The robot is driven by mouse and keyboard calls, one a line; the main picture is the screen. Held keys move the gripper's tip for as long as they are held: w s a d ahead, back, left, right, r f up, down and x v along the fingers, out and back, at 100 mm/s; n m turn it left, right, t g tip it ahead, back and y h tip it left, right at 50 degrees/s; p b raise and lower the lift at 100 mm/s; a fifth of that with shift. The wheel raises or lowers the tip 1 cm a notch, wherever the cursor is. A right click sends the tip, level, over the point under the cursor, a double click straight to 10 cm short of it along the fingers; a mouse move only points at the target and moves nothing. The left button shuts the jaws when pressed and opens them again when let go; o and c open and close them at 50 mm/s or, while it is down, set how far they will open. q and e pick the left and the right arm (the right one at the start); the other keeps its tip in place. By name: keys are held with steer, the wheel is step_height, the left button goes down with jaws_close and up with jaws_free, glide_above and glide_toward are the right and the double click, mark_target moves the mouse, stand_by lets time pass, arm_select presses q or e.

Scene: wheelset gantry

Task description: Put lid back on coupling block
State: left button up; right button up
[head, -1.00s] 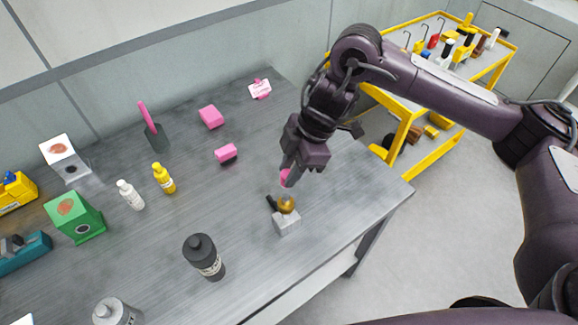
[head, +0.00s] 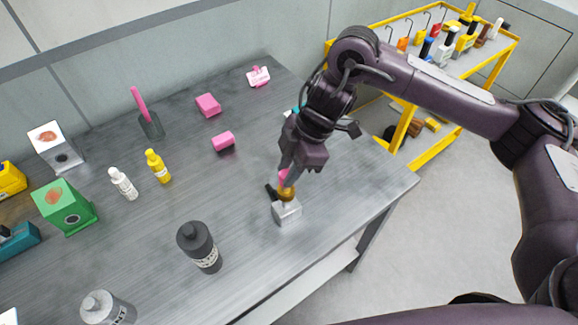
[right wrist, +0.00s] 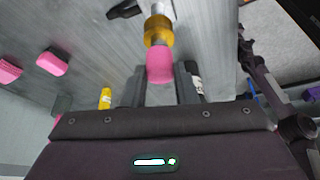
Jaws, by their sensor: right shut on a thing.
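The coupling block (head: 287,212) is a small grey metal block near the table's right front edge. A brass-yellow fitting (head: 288,194) stands on its top, and a black piece (head: 271,192) sticks out at its left. My right gripper (head: 287,174) is shut on a pink lid (head: 284,179), right above the brass fitting. In the right wrist view the lid (right wrist: 160,66) sits between the fingers and lines up with the yellow fitting (right wrist: 158,30). I cannot tell whether they touch. My left gripper is not in view.
A dark bottle (head: 199,246) stands left of the block. Pink blocks (head: 208,105), a white bottle (head: 123,183), a yellow bottle (head: 157,166) and a green box (head: 65,206) stand farther left and back. A yellow-framed cart (head: 403,128) is beyond the table's right edge.

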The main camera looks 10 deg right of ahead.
steer(key=shift+p, duration=0.5)
stand_by(0.8)
steer(key=shift+f, duration=0.15)
stand_by(0.8)
steer(key=shift+p, duration=0.3)
stand_by(0.6)
steer(key=o, duration=1.5)
steer(key=shift+r+p, duration=3.55)
